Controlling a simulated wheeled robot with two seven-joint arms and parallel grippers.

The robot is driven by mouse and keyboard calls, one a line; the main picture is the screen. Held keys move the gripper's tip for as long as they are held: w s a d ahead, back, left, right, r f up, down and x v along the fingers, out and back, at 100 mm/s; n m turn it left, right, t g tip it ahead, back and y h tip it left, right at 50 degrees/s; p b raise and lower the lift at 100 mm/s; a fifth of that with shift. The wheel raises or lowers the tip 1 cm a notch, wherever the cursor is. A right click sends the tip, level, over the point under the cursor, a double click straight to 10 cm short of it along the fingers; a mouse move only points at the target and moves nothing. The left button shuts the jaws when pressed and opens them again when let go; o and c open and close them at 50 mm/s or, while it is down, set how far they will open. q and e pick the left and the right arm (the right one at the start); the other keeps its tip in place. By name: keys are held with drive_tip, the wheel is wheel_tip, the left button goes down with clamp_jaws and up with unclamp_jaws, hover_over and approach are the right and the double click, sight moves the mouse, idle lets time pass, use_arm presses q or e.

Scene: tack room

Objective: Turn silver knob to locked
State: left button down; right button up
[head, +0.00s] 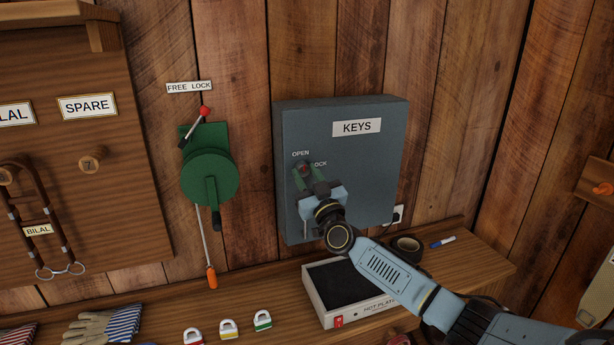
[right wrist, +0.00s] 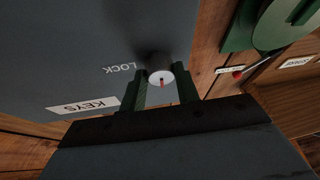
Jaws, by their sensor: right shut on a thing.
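The silver knob (right wrist: 155,76) is a small round disc with a red mark on the front of the grey key cabinet (head: 345,110). In the right wrist view the LOCK label is beside it, upside down, and the red mark points down the picture, away from LOCK. In the head view OPEN is printed above the knob and LOCK to its right; fingers partly cover the knob. My right gripper (head: 308,176) is shut on the knob, its green fingers (right wrist: 160,92) on either side of it. My left gripper is not in view.
A green lever device (head: 208,175) with a red-tipped handle hangs left of the cabinet. Below, a shelf holds a hot plate (head: 322,312), black tape (head: 405,245), a marker (head: 443,241), padlocks (head: 229,328) and gloves (head: 105,325). A wooden board with a bridle (head: 40,210) is at left.

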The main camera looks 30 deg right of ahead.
drive_tip(key=m+h+p, duration=0.1)
drive_tip(key=m, duration=0.1)
drive_tip(key=m+h+p, duration=0.1)
drive_tip(key=m, duration=0.1)
drive_tip(key=m+h+p, duration=0.1)
drive_tip(key=m, duration=0.1)
drive_tip(key=shift+a+m+h, duration=0.25)
drive_tip(key=shift+m+h, duration=0.15)
drive_tip(key=m+g+h+p, duration=0.1)
drive_tip(key=m, duration=0.2)
drive_tip(key=m+g+h+p, duration=0.1)
drive_tip(key=m+h, duration=0.1)
drive_tip(key=m, duration=0.1)
drive_tip(key=shift+w+a+r+m+p, duration=0.1)
drive_tip(key=shift+a+m+p, duration=0.05)
drive_tip(key=shift+m+p, duration=0.2)
drive_tip(key=m+g+h+p, duration=0.1)
drive_tip(key=m, duration=0.2)
drive_tip(key=m+g+h+p, duration=0.1)
drive_tip(key=m+g+p, duration=0.1)
drive_tip(key=m, duration=0.2)
drive_tip(key=shift+a+r+p, duration=0.15)
drive_tip(key=shift+p, duration=0.15)
drive_tip(key=shift+m+g+p, duration=0.8)
drive_tip(key=shift+m+p, duration=0.5)
drive_tip(key=shift+m, duration=0.65)
drive_tip(key=o, duration=1)
drive_tip(key=shift+c, duration=0.2)
